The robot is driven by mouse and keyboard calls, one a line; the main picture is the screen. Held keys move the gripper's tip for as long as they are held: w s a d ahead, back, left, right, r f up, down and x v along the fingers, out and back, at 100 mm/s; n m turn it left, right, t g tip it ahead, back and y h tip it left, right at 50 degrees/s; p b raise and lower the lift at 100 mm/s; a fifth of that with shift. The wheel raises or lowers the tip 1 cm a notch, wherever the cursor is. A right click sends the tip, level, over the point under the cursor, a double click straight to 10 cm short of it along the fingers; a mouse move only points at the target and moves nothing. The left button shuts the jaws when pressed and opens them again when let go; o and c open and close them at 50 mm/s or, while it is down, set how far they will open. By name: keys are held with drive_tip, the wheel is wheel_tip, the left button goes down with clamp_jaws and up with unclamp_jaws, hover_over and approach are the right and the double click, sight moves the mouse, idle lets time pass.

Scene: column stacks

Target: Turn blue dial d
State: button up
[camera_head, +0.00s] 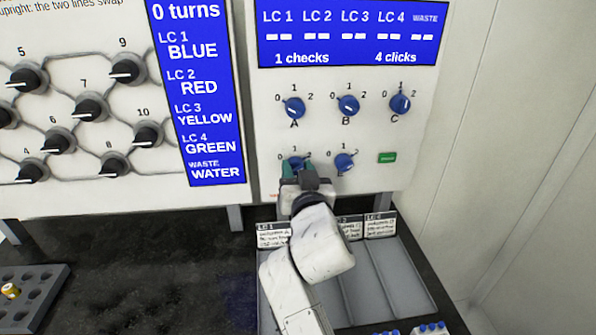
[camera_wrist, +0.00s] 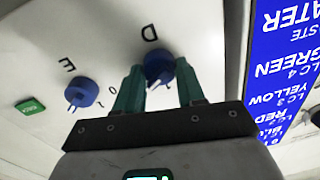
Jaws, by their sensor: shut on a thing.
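Blue dial D (camera_wrist: 158,68) is a round knob on the white upright panel, in the lower row. The wrist view shows it between the two green fingers of my gripper (camera_wrist: 160,75), which is shut on it. Part of its white pointer shows, but I cannot tell its exact setting because the fingers hide some marks. In the head view my gripper (camera_head: 300,170) covers most of the dial and its letter.
Blue dial E (camera_head: 344,162) sits right beside D, with a green button (camera_head: 387,157) beyond it. Dials A (camera_head: 294,108), B (camera_head: 348,105) and C (camera_head: 400,104) are above. A grey divided tray (camera_head: 391,280) lies below the panel.

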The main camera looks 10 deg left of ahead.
drive_tip(key=n+p, duration=0.1)
drive_tip(key=n, duration=0.4)
drive_tip(key=shift+a+n, duration=0.1)
drive_tip(key=shift+n, duration=0.3)
drive_tip(key=n+p, duration=0.1)
drive_tip(key=n, duration=0.4)
drive_tip(key=shift+a+h, duration=0.1)
drive_tip(key=shift+h, duration=0.3)
drive_tip(key=shift+p, duration=0.3)
drive_tip(key=o, duration=1)
drive_tip(key=shift+o, duration=0.2)
